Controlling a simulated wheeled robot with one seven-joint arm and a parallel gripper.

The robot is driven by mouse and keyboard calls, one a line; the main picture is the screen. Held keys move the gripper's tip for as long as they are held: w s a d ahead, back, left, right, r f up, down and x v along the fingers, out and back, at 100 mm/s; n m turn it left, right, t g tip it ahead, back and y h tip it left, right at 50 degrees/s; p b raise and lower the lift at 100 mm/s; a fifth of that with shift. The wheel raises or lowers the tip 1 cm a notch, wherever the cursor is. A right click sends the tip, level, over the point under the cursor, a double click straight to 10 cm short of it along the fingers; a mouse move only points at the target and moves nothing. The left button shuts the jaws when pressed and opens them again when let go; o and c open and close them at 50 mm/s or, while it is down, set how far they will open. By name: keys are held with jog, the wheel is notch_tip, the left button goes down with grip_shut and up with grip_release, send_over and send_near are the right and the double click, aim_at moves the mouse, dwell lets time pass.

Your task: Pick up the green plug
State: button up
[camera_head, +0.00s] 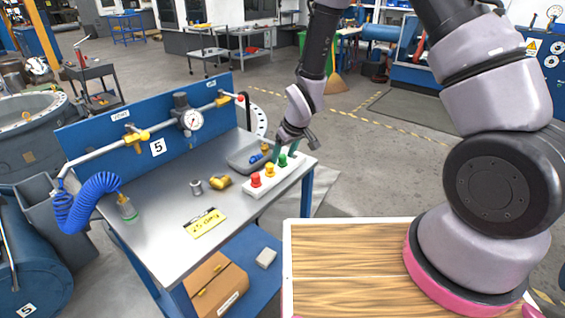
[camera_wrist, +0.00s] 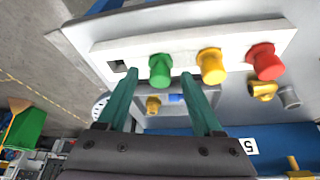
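The green plug (camera_head: 283,160) stands upright in a white block (camera_head: 262,187) on the workbench, in a row with a yellow plug (camera_head: 270,170) and a red plug (camera_head: 255,180). In the wrist view the green plug (camera_wrist: 160,70) shows between the two green fingertips of my gripper (camera_wrist: 156,76). My gripper (camera_head: 287,150) is open and empty, right at the green plug. A clear gap shows on both sides of the plug. I cannot tell how far down the fingers reach along it. A square empty hole (camera_wrist: 118,66) shows in the block beside the green plug.
A grey tray (camera_head: 235,160) with small fittings lies behind the block. A brass fitting (camera_head: 220,182) and a metal fitting (camera_head: 196,187) lie left of it. A blue panel (camera_head: 110,150) with a gauge and pipe borders the bench's back.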

grip_shut()
jog(key=shift+r, duration=0.1)
